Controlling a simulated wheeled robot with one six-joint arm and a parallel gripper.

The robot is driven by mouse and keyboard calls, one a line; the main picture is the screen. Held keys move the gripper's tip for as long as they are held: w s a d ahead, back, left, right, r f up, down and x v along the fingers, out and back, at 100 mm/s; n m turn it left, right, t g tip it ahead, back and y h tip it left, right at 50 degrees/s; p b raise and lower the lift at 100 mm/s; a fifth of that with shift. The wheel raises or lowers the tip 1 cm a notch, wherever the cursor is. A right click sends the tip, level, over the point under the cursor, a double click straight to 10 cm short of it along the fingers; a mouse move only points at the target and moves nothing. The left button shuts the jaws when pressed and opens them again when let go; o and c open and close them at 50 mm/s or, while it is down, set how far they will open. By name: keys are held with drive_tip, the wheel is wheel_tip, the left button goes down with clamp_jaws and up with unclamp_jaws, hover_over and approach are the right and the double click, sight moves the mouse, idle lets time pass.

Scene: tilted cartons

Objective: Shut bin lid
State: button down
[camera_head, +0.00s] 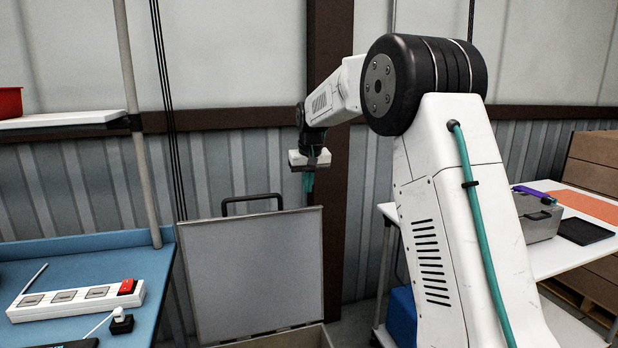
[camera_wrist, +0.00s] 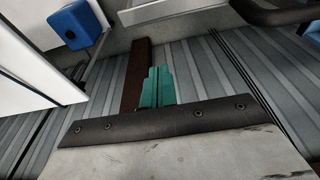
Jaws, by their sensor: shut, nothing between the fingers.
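The grey bin lid (camera_head: 255,272) stands raised, nearly upright, with a dark handle (camera_head: 252,198) along its top edge. Part of the bin's rim (camera_head: 285,338) shows at the bottom of the head view; the rest of the bin is cut off. My gripper (camera_head: 308,184) points down just above the lid's upper right corner in the picture. Its teal fingers are together and empty, and they also show in the wrist view (camera_wrist: 157,87). I see no contact with the lid; the depth between them is hard to tell.
A blue bench (camera_head: 75,268) with a power strip (camera_head: 75,300) stands left of the bin. A white table (camera_head: 570,255) with a grey case (camera_head: 538,220) stands to the right. A blue box (camera_head: 402,318) is below it. The wall is close behind.

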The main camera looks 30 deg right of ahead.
drive_tip(key=shift+s+a+f, duration=0.15)
drive_tip(key=shift+s+f, duration=0.6)
drive_tip(key=shift+f, duration=0.3)
drive_tip(key=shift+s+a+f, duration=0.15)
drive_tip(key=shift+s+f, duration=0.55)
drive_tip(key=shift+f, duration=0.3)
drive_tip(key=shift+s, duration=0.1)
